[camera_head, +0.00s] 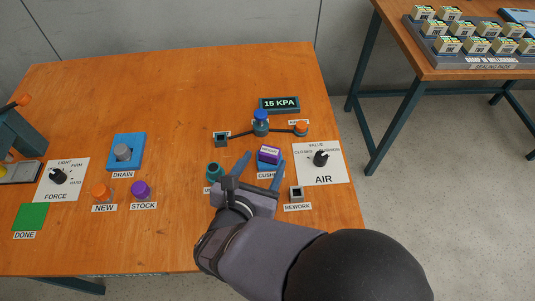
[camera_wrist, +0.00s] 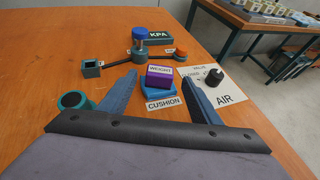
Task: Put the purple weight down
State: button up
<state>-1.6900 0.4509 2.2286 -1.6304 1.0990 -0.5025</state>
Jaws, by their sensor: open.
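The purple weight (camera_head: 269,154) is a small block with a pale label on top. It rests on the blue cushion (camera_head: 266,166) on the wooden table. In the wrist view the purple weight (camera_wrist: 160,76) sits upright on the blue cushion (camera_wrist: 158,92), above the CUSHION label. My gripper (camera_head: 260,167) is open, with its two blue fingers pointing toward the weight, one to each side of it. In the wrist view my gripper (camera_wrist: 160,83) shows a gap between each finger and the weight. Part of the cushion is hidden by the gripper in the head view.
A teal cup-like part (camera_head: 214,171) stands left of my gripper, and the REWORK holder (camera_head: 296,193) stands to its right. The AIR dial (camera_head: 320,158) is at the right edge. The blue-topped fitting (camera_head: 261,121) and 15 KPA display (camera_head: 279,104) are behind.

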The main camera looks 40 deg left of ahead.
jog(key=shift+v, duration=3)
